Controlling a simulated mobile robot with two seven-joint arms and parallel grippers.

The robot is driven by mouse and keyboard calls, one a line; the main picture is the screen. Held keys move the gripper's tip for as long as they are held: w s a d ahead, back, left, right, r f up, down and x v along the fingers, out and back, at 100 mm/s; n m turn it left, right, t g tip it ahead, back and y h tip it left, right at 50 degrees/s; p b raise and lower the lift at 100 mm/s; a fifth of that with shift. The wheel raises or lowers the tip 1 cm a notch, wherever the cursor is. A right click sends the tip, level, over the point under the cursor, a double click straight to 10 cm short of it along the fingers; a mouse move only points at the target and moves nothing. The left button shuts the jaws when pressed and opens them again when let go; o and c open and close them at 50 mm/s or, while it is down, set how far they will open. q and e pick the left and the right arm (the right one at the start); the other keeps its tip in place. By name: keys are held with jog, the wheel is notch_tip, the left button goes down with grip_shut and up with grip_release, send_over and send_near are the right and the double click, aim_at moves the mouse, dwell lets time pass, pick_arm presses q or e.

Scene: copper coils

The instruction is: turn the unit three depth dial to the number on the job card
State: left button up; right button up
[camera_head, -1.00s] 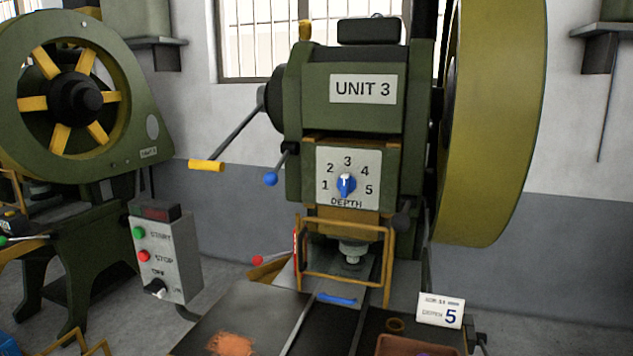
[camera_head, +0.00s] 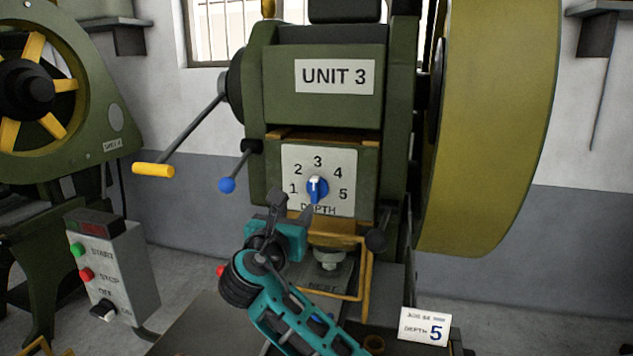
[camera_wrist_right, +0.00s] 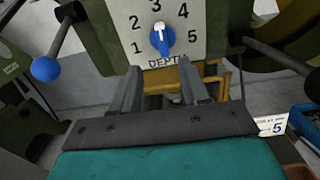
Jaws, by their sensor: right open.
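The unit three depth dial (camera_head: 317,189) is a blue knob with a white pointer on a pale plate (camera_head: 292,160) numbered 1 to 5. The pointer is up, near the 3. The dial also shows in the right wrist view (camera_wrist_right: 162,40). The job card (camera_head: 425,326), at lower right, reads depth 5. My right gripper (camera_head: 292,204) is just below and left of the dial in the head view. In the right wrist view its two fingers (camera_wrist_right: 156,76) are apart and empty, with the dial beyond their tips. My left gripper is not in view.
A blue-knobbed lever (camera_head: 228,184) and a yellow-handled lever (camera_head: 154,170) stick out left of the press. A yellow guard frame (camera_head: 367,270) is below the dial. A large flywheel (camera_head: 490,130) stands at right. A control box (camera_head: 112,260) is at left.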

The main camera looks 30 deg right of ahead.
aim_at(313, 185)
jog(key=x, duration=0.8)
jog(key=r+x, duration=0.1)
jog(key=x, duration=0.4)
jog(key=shift+s, duration=0.1)
jog(key=shift+c, duration=0.3)
grip_shut()
